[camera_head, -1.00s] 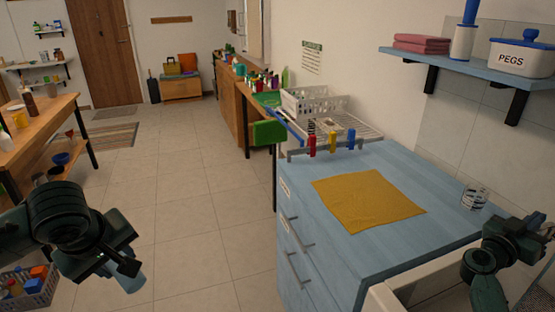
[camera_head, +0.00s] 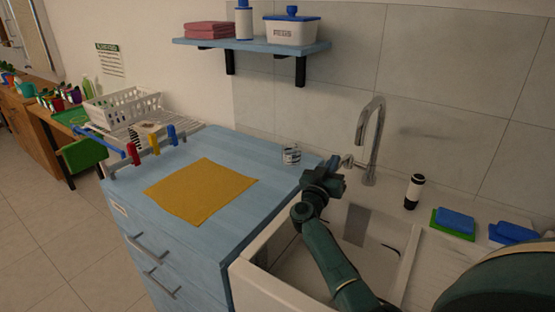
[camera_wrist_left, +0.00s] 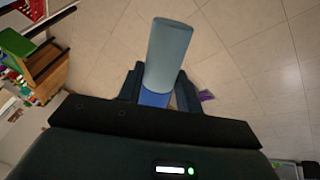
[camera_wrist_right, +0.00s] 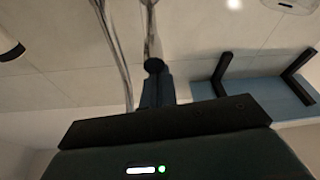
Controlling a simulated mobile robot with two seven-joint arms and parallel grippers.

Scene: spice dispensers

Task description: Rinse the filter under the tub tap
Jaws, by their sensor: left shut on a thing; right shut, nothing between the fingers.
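My left gripper (camera_wrist_left: 160,85) shows only in the left wrist view. It is shut on a grey-blue cylinder with a brighter blue lower end, which looks like the filter (camera_wrist_left: 169,50); tiled floor shows behind it. The metal tub tap (camera_head: 372,135) with its curved spout stands at the back of the white tub (camera_head: 290,272). My right gripper (camera_head: 331,166) is shut and empty beside the tap's left side, close to its lever. In the right wrist view the tap (camera_wrist_right: 113,50) rises just past my fingertips (camera_wrist_right: 155,75); I cannot tell if they touch it.
A blue cabinet (camera_head: 240,150) left of the tub holds a yellow cloth (camera_head: 200,190), a small patterned jar (camera_head: 291,155) and a pegged rail (camera_head: 150,148). A black-and-white bottle (camera_head: 414,191) and sponges (camera_head: 455,221) stand right of the tap. A shelf (camera_head: 255,45) hangs above.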

